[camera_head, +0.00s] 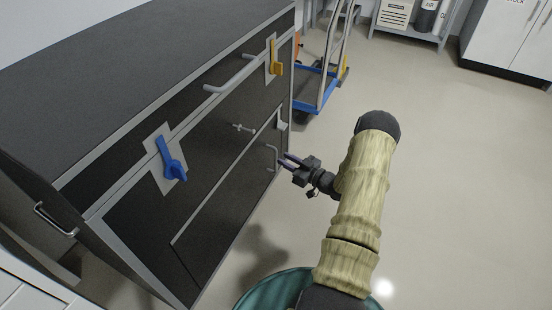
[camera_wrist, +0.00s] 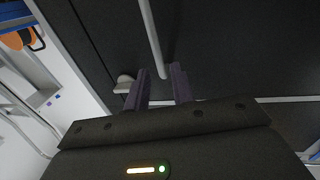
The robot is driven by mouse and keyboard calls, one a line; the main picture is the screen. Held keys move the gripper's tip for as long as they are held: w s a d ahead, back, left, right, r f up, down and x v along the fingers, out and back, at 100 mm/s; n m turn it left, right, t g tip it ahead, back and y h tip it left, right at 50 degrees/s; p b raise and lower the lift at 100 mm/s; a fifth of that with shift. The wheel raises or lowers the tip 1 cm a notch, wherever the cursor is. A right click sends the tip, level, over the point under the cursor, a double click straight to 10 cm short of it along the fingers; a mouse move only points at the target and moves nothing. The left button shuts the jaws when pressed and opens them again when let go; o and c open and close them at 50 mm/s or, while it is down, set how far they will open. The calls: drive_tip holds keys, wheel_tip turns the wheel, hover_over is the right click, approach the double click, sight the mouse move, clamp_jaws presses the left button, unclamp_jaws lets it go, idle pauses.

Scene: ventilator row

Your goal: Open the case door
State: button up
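The black case (camera_head: 150,90) with silver edges stands at the left in the head view. Its front carries a lower panel (camera_head: 222,200) that looks like the door, lying flush. A thin grey bar handle (camera_head: 273,157) sits near that panel's right end; a bar also shows in the wrist view (camera_wrist: 151,38). My gripper (camera_head: 284,160) is beside this handle, its fingers toward the case front. In the wrist view my gripper (camera_wrist: 160,72) is open, its two dark fingers apart, with the bar's lower end seen between their tips. I cannot tell whether they touch it.
A blue lever (camera_head: 170,160) and a yellow lever (camera_head: 275,57) are on the case's upper front, with a grey handle (camera_head: 230,76) between them. A small pale catch (camera_wrist: 124,83) is left of the fingers. A blue cart (camera_head: 318,88) stands behind. Floor at right is clear.

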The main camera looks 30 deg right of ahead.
sight(276, 155)
drive_tip(key=b+x, duration=0.1)
drive_tip(key=x, duration=0.4)
drive_tip(key=shift+w+b, duration=0.2)
drive_tip(key=shift+b, duration=0.15)
clamp_jaws()
